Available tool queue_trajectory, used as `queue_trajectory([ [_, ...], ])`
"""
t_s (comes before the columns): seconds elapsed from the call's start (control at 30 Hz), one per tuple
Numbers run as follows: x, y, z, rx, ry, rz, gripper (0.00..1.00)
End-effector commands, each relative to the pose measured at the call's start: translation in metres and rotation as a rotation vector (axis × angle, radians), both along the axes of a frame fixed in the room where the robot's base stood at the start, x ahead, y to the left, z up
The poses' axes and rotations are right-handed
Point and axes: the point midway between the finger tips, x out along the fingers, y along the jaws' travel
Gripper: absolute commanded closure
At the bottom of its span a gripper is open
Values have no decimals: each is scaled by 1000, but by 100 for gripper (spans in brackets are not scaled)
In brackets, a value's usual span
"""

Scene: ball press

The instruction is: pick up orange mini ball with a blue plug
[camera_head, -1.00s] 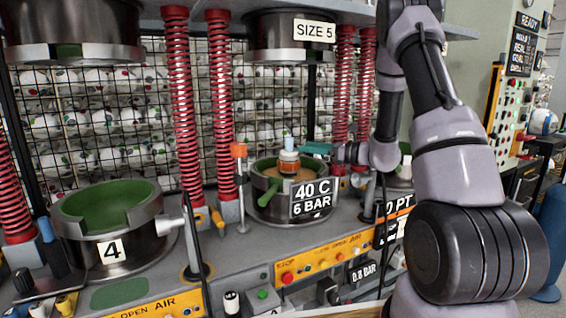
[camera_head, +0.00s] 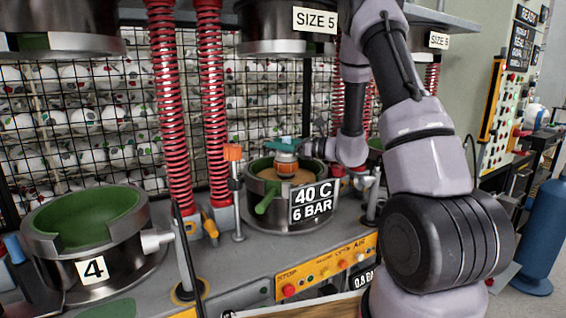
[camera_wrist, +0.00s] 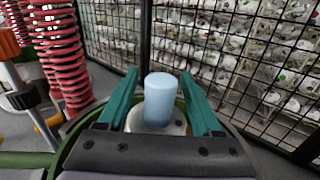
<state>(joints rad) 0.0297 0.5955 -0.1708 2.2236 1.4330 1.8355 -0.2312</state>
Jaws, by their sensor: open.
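The orange mini ball (camera_head: 286,167), with a white band, sits in the size 5 mould (camera_head: 262,205), a dark metal ring lined in green. Its light blue plug (camera_wrist: 158,100) stands upright on top, between my two teal fingers in the wrist view. My gripper (camera_head: 284,144) reaches in from the right at the height of the plug. It is open, one finger on each side of the plug with gaps visible. In the wrist view, my gripper (camera_wrist: 159,76) and the palm hide most of the ball; only a pale part shows below the plug.
The upper press plate (camera_head: 285,46) hangs above the mould. Red springs (camera_head: 212,100) and an orange-topped post (camera_head: 233,153) stand to the left. A wire mesh (camera_head: 60,130) with many balls is behind. Mould 4 (camera_head: 95,240) is at the left. A control panel (camera_head: 325,268) runs along the front.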

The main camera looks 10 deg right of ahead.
Motion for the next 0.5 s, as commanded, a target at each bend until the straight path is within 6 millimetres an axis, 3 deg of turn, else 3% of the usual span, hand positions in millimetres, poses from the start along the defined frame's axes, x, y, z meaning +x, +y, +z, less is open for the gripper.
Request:
queue_trajectory([
  [0.07,0,0,0,0,0,1,34],
  [0.23,0,0,0,0,0,1,95],
  [0.27,0,0,0,0,0,1,100],
  [0.5,0,0,0,0,0,1,100],
])
